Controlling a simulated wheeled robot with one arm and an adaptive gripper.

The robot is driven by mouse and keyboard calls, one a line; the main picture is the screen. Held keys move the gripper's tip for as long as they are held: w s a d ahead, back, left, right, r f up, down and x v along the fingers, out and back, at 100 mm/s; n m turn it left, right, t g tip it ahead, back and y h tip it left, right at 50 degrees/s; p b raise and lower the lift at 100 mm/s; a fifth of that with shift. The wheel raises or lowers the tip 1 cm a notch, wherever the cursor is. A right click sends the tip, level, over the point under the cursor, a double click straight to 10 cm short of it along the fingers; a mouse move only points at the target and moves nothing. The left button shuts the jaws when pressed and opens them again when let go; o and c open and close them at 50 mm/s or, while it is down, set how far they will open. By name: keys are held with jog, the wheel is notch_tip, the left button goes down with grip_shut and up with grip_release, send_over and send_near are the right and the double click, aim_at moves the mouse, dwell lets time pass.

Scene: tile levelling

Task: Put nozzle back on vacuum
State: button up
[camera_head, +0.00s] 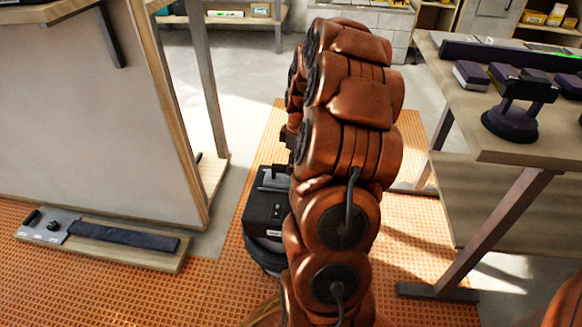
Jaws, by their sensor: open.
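A black boxy machine (266,212), which looks like the vacuum, stands on the orange floor just left of my arm. My arm covers its right side. I cannot pick out the nozzle for certain. A long dark flat bar (125,236) lies on a low wooden board at the left, but I cannot tell if it is the nozzle. My arm rises through the middle of the view and bends away. Its far end is behind its own links, so my gripper and anything at it are hidden.
A workbench (519,144) at the right carries a dark suction-cup tool (512,118) and dark blocks. A large pale panel (95,120) with a wooden edge stands at the left, above the low wooden board (160,262). Orange grid flooring (215,290) is open at the front.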

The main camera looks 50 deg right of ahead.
notch_tip(320, 180, up, 9)
jog(key=p, duration=0.3)
jog(key=s+a+r+m+g, duration=0.1)
jog(key=s+a+r, duration=0.15)
jog(key=a, duration=0.75)
jog(key=s+a+r+m+g, duration=0.1)
jog(key=s+a, duration=0.2)
jog(key=a, duration=0.7)
jog(key=s+a+m+g, duration=0.1)
jog(key=s+a+m, duration=0.1)
jog(key=s+a, duration=0.4)
jog(key=s+a+m+g, duration=0.1)
jog(key=s+a+m, duration=0.1)
jog(key=s+a, duration=0.5)
jog(key=s, duration=0.6)
jog(key=shift+a+m+g+h, duration=0.2)
jog(key=shift+m+g+h, duration=0.1)
jog(key=shift+m+g, duration=0.1)
